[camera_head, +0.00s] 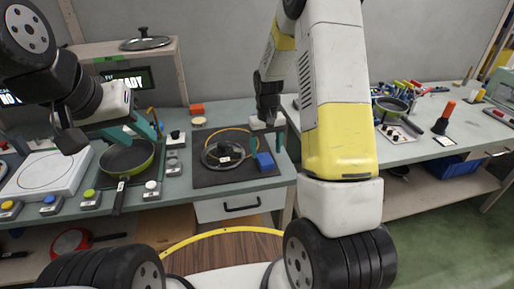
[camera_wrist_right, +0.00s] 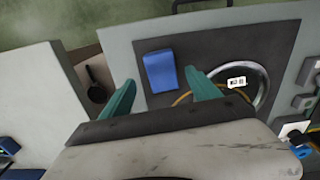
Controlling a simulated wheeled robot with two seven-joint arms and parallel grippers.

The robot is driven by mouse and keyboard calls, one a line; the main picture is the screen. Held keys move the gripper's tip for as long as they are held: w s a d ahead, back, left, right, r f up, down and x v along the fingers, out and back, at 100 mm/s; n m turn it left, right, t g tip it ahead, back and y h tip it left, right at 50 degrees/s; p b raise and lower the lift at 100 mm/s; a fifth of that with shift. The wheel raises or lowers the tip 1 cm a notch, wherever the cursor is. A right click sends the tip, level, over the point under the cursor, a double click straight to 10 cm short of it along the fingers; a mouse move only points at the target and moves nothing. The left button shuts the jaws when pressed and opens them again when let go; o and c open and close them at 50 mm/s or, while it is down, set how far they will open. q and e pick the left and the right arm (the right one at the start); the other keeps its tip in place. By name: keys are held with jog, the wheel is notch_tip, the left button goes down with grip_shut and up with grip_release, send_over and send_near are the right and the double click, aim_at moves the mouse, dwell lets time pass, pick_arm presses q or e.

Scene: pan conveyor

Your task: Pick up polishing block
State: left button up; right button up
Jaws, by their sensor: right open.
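A blue block (camera_head: 265,162), which looks like the polishing block, lies on a dark mat (camera_head: 209,179) on the bench. It also shows in the right wrist view (camera_wrist_right: 160,71). My right gripper (camera_head: 267,145) is open above the block; in the right wrist view its two teal fingers (camera_wrist_right: 161,82) stand apart on either side of the block's near end, with nothing between them that I can see held. My left gripper (camera_head: 142,133) is over the green pan at the left, its teal fingers apart and empty.
A green pan (camera_head: 127,157), push buttons (camera_head: 152,186) and a white plate device (camera_head: 45,175) stand to the left. An orange block (camera_head: 197,108) sits behind. A second bench (camera_head: 420,150) stands right.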

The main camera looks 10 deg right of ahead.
aim_at(265, 158)
notch_tip(265, 158, down, 5)
jog(key=shift+w+a, duration=0.1)
jog(key=shift+a, duration=0.05)
jog(key=c, duration=1.5)
jog(key=shift+r, duration=0.1)
jog(key=shift+r, duration=0.5)
jog(key=r, duration=0.1)
jog(key=s+r, duration=0.1)
jog(key=shift+a+r, duration=0.3)
jog(key=s+a+r, duration=0.1)
jog(key=s+a, duration=0.5)
jog(key=s, duration=0.7)
jog(key=shift+s+a+r, duration=0.15)
jog(key=shift+s+a, duration=0.05)
jog(key=shift+s, duration=0.05)
